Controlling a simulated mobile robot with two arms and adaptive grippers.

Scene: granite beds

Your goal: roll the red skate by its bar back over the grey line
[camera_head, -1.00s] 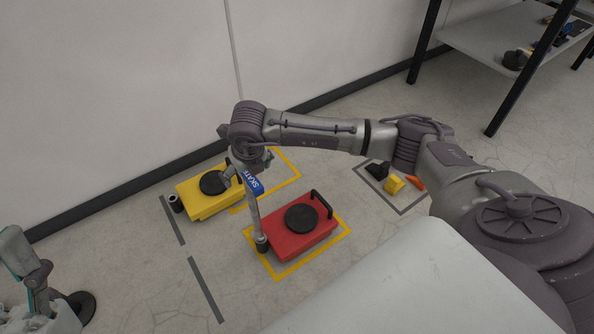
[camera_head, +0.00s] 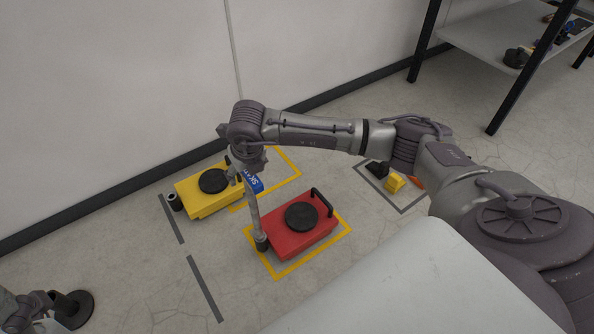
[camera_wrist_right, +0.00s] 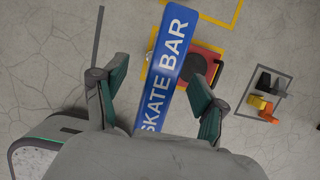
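The red skate (camera_head: 291,240), with a round black pad and a black handle, lies inside a yellow floor outline. Its grey bar (camera_head: 253,210) rises from the skate's left end. The bar's blue "SKATE BAR" label (camera_wrist_right: 165,65) also shows in the head view (camera_head: 254,184). My right gripper (camera_head: 241,172) is at the bar's upper part; in the wrist view its fingers (camera_wrist_right: 158,85) are spread on both sides of the label, with a visible gap at the left. The grey line (camera_head: 205,289) lies left of the skate. My left gripper (camera_head: 38,301) is at the lower left, partly cut off.
A yellow skate (camera_head: 205,191) stands behind, near the wall. Black, yellow and orange blocks (camera_head: 394,183) lie in a grey outline at the right. A shelf (camera_head: 515,38) stands at the back right. A round black base (camera_head: 76,311) is at lower left.

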